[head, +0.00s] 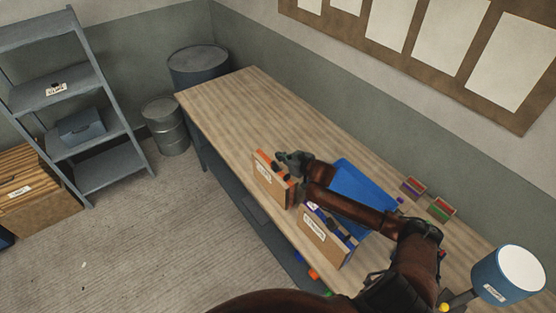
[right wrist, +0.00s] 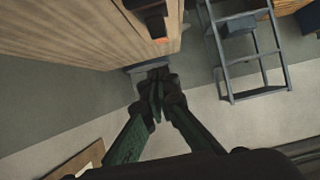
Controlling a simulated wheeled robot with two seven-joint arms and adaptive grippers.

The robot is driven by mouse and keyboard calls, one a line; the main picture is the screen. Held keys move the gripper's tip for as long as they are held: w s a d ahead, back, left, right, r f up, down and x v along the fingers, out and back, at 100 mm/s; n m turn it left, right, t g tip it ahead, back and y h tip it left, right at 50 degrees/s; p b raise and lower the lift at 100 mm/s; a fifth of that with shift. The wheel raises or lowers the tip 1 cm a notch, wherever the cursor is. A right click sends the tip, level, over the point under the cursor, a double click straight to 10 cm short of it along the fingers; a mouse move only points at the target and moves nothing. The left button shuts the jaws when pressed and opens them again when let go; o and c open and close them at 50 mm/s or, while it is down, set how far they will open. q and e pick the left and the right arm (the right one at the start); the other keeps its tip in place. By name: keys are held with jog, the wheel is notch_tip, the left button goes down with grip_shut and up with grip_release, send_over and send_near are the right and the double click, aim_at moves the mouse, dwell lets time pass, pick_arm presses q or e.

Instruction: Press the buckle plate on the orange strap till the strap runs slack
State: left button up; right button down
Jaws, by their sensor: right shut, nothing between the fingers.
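A wooden mould box with an orange strap (head: 262,156) and a white label stands at the near long edge of the bench. My right gripper (head: 283,158) is just behind its top in the head view, with fingers shut and empty. The right wrist view shows the same fingers (right wrist: 158,92) closed together. There, a small piece of orange (right wrist: 160,41) and a dark part (right wrist: 150,12) show at the top edge, apart from the fingertips. I cannot make out the buckle plate or how tight the strap is. My left gripper is not in view.
A second box with a blue strap (head: 325,237) stands to the right along the bench edge. A blue sheet (head: 362,188) lies behind my right arm. The bench top (head: 250,105) beyond is clear.

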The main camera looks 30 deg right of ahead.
aim_at(277, 164)
jog(key=shift+w+a+f, duration=0.1)
jog(key=shift+w+f, duration=0.25)
jog(key=shift+f, duration=0.35)
jog(key=shift+w+d+f, duration=0.1)
jog(key=shift+w+f, duration=0.2)
jog(key=shift+f, duration=0.45)
jog(key=shift+w+a+f, duration=0.1)
jog(key=shift+w+f, duration=0.25)
jog(key=shift+f, duration=0.35)
jog(key=shift+w+f+p, duration=0.25)
jog(key=shift+f+p, duration=0.1)
jog(key=shift+p, duration=0.25)
jog(key=shift+s, duration=0.1)
jog(key=shift+s+r+p, duration=0.15)
jog(key=shift+s+p, duration=0.5)
jog(key=shift+s, duration=0.05)
jog(key=shift+r, duration=0.1)
